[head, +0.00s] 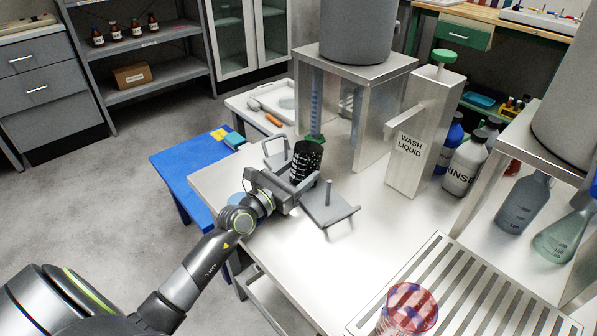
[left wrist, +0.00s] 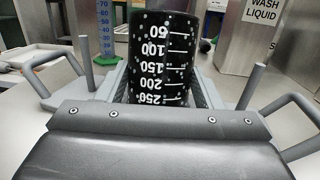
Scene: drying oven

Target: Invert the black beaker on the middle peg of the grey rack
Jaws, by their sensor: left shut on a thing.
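The middle peg is hidden by the beaker and gripper. I cannot tell whether the beaker rests on the rack. My right gripper is out of view.
A blue graduated cylinder (head: 316,105) stands behind the beaker. The wash liquid dispenser (head: 424,130) is to the right. A slatted drain grid (head: 470,290) and a red-tinted glass vessel (head: 410,308) are at the front. Bare tabletop lies between the rack and the grid.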

